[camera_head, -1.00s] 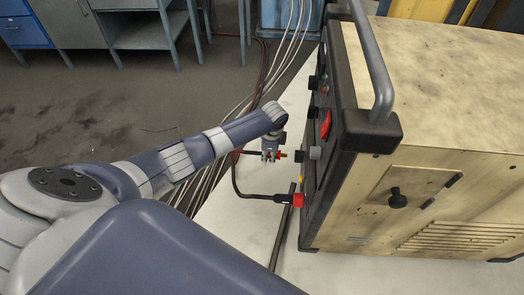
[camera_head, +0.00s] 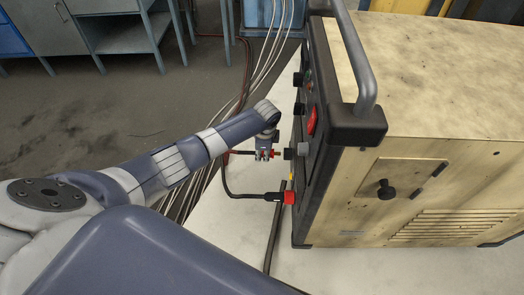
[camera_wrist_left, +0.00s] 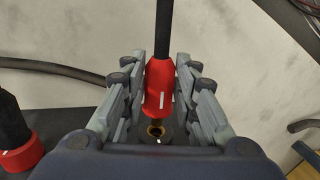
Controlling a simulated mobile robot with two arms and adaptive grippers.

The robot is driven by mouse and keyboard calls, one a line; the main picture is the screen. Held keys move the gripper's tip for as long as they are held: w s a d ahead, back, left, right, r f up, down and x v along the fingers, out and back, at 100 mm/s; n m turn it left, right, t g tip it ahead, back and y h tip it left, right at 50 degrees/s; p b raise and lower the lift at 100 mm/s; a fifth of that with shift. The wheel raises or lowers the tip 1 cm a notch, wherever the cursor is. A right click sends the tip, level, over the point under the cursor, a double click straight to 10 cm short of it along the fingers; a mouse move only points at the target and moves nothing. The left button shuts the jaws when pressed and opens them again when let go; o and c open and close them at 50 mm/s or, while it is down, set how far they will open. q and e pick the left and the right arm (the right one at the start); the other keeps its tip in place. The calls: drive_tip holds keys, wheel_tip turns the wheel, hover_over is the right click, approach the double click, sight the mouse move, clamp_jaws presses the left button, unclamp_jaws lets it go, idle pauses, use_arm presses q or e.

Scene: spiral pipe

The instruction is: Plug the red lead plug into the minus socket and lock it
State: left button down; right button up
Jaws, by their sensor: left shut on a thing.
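My left gripper (camera_head: 266,155) is in front of the machine's front panel, shut on the red lead plug (camera_head: 275,154). In the left wrist view the red plug (camera_wrist_left: 159,88) lies between the gripper's fingers (camera_wrist_left: 160,100), its black cable running up the picture. Its brass tip points at a dark round socket (camera_wrist_left: 166,138), partly hidden by the gripper body. I cannot tell whether the tip has entered it. In the head view a black fitting (camera_head: 288,154) on the panel is close to the plug. The socket's marking is not readable. My right gripper is out of view.
A second red plug (camera_head: 289,197) sits at the panel lower down; it also shows in the left wrist view (camera_wrist_left: 18,156). The machine (camera_head: 440,90) has a grey handle (camera_head: 355,60) and a red switch (camera_head: 311,120). Several cables (camera_head: 262,75) run behind my arm.

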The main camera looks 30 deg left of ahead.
use_arm(q)
drive_tip(key=shift+w+d, duration=0.35)
drive_tip(key=shift+d, duration=0.4)
drive_tip(key=shift+w+d, duration=0.35)
drive_tip(key=shift+d, duration=0.4)
